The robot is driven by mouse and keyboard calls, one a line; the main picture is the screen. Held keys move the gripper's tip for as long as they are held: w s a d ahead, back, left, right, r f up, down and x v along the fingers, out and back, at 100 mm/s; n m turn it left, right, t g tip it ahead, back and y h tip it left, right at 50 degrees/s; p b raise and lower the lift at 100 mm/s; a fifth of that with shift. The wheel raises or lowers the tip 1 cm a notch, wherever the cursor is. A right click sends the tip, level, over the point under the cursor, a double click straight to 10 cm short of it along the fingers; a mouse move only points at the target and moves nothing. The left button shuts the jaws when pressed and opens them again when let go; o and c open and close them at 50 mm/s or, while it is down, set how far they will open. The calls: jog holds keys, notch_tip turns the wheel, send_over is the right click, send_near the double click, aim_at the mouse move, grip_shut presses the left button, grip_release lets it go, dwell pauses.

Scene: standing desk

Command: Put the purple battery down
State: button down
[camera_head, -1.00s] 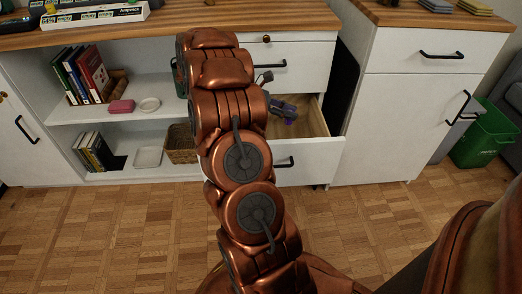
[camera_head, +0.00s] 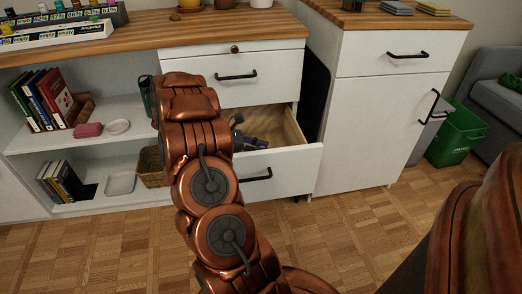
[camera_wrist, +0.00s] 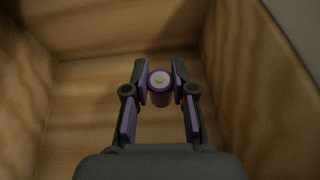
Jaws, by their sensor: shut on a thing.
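The purple battery (camera_wrist: 160,90) is between the two fingers of my gripper (camera_wrist: 160,84) in the wrist view, with its pale round end facing the camera. My gripper is shut on it. Wooden drawer walls surround them, and the bare drawer floor (camera_wrist: 85,115) shows behind. In the head view my gripper (camera_head: 250,142) is inside the open drawer (camera_head: 287,158), partly hidden by my arm. The battery cannot be made out there. Whether it touches the drawer floor cannot be told.
A closed drawer (camera_head: 236,80) is above the open one. A white cabinet (camera_head: 375,115) stands to the right. The wooden worktop (camera_head: 225,30) is above.

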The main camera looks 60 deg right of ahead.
jog(key=shift+f+p, duration=0.35)
jog(key=shift+f, duration=0.15)
jog(key=c, duration=1)
grip_release()
jog(key=shift+o, duration=0.2)
jog(key=shift+r+b, duration=0.4)
jog(key=shift+r, duration=0.05)
jog(key=p+v, duration=0.5)
jog(key=v, duration=0.7)
jog(key=shift+r, duration=0.15)
